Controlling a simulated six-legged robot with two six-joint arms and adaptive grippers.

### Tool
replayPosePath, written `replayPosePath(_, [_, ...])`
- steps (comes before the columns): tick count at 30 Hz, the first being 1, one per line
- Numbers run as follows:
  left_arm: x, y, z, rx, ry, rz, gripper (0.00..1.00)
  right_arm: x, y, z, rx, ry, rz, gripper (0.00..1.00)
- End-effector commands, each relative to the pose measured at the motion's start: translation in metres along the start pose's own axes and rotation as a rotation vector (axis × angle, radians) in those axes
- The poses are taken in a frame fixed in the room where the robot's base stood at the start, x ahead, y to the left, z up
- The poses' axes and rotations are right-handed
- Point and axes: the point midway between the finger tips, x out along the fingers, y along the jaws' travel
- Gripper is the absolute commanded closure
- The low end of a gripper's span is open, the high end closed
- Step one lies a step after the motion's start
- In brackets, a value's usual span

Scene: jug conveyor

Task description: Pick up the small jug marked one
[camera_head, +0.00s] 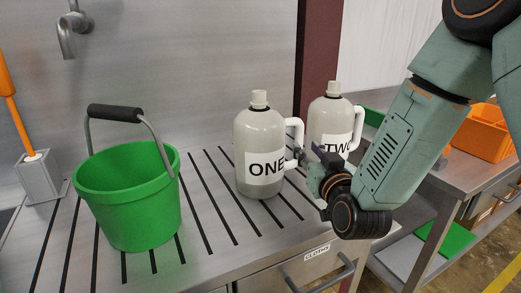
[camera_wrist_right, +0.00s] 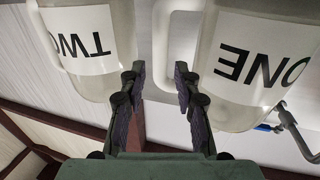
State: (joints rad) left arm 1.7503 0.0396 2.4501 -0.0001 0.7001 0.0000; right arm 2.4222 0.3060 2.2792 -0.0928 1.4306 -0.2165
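The jug marked ONE (camera_head: 262,135), pale grey with a white handle (camera_head: 295,132) on its right, stands upright on the slotted steel counter. My right gripper (camera_head: 311,158) is just right of this jug, near the lower part of its handle. The right wrist view appears upside down; there the jug ONE (camera_wrist_right: 240,85) is at right. Its handle (camera_wrist_right: 162,45) lines up with the gap between my open right fingers (camera_wrist_right: 160,82). I cannot tell whether they touch it or reach around it. My left gripper is not in view.
A similar jug marked TWO (camera_head: 331,112) stands close behind and right, partly hidden by my right arm. A green bucket (camera_head: 127,205) stands at left, by a brush holder (camera_head: 40,178). A tap (camera_head: 73,35) is above. An orange crate (camera_head: 480,134) is on the right-hand bench.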

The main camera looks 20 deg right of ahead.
Motion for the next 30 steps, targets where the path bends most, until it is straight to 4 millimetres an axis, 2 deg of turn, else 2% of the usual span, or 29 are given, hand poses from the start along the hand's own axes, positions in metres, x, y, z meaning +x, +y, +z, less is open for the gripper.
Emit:
replayPosePath(15, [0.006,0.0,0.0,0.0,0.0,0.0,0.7,0.061,0.001,0.001,-0.001,0.001,0.0,0.68])
replayPosePath(24, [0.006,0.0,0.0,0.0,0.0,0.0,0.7,0.067,0.001,0.0,0.0,0.0,0.0,0.68])
replayPosePath(30, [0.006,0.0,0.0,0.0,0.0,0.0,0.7,0.066,0.001,0.0,0.0,0.0,0.0,0.85])
